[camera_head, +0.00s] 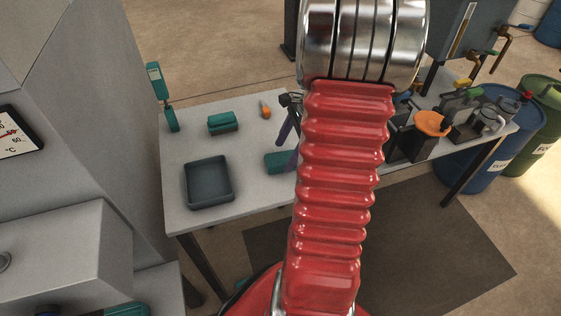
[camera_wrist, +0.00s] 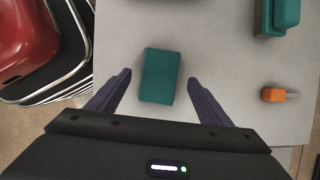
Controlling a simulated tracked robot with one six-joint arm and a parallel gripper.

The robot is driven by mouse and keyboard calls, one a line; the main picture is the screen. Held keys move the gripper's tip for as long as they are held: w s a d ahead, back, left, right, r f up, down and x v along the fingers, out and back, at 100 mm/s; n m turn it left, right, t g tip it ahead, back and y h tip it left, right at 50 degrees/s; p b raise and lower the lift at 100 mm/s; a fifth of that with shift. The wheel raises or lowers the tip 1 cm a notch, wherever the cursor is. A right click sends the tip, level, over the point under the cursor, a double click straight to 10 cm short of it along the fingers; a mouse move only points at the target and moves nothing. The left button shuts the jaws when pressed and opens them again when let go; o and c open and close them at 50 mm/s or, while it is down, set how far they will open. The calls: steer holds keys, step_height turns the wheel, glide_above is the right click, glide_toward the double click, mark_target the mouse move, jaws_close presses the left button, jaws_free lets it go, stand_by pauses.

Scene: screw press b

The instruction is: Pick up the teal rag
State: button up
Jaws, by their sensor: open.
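The teal rag (camera_wrist: 159,76) is a flat, folded rectangle on the grey table in the wrist view. It lies between and slightly ahead of the two purple fingers of my gripper (camera_wrist: 158,82), with a gap on each side. My gripper is open and empty. In the head view, the rag (camera_head: 277,162) lies on the table, partly hidden behind my red arm. My gripper (camera_head: 287,140) shows there only in part, with a purple finger close to the rag. The height of the fingers above the table is hard to tell.
A dark tray (camera_head: 190,201) stands on the table (camera_head: 233,196) at the front left. A teal brush or block (camera_head: 223,123) and a small orange-handled item (camera_head: 265,109) lie behind it. An orange funnel-like piece (camera_head: 432,123) and other equipment stand at the right.

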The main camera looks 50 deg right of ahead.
mark_target(281, 161)
steer(key=shift+x, duration=1.1)
steer(key=shift+f, duration=0.15)
steer(key=shift+c, duration=0.2)
steer(key=c, duration=1.1)
